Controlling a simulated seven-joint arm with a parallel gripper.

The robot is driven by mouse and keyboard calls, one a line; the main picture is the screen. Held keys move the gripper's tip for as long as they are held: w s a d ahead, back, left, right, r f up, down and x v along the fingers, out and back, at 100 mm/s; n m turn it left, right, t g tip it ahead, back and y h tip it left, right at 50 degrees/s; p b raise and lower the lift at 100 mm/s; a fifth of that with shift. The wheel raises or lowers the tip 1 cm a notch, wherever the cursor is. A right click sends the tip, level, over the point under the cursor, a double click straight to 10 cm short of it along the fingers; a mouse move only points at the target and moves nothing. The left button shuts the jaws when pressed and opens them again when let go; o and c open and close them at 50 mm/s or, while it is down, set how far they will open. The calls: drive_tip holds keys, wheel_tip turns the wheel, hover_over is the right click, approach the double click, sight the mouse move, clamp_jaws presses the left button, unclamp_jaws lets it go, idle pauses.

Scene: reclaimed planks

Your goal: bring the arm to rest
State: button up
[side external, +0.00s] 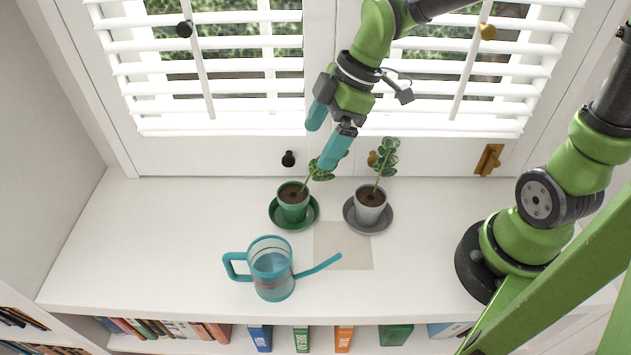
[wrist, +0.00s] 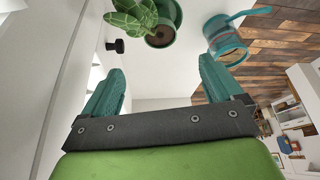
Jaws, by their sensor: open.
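My gripper (side external: 325,133) is open and empty, with teal fingers, raised above the back of the white counter in front of the window shutters. In the wrist view its two fingers (wrist: 158,88) stand wide apart with nothing between them. It hangs above and behind the green pot (side external: 292,204); one fingertip overlaps that pot's plant in the side view, and I cannot tell whether they touch. My arm is bent and reaches in from the upper right.
A grey-white pot (side external: 368,212) with a plant stands on a grey saucer (side external: 352,222). A teal watering can (side external: 272,272) with clear sides stands at the front, also in the wrist view (wrist: 226,45). The shutters (side external: 220,70) are close behind my gripper. The counter's left side is clear.

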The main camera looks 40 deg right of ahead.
drive_tip(key=s+d+r+m+t+h, duration=0.2)
drive_tip(key=s+d+r+m+t, duration=0.2)
drive_tip(key=m, duration=1)
drive_tip(key=s+d+r, duration=0.3)
drive_tip(key=s+d, duration=0.2)
drive_tip(key=shift+d+r+m, duration=0.15)
drive_tip(key=shift+d+m, duration=0.05)
drive_tip(key=shift+m, duration=0.1)
drive_tip(key=shift+s+d+m+t, duration=0.3)
drive_tip(key=shift+s+m, duration=0.05)
drive_tip(key=shift+m, duration=0.35)
drive_tip(key=shift+a, duration=0.1)
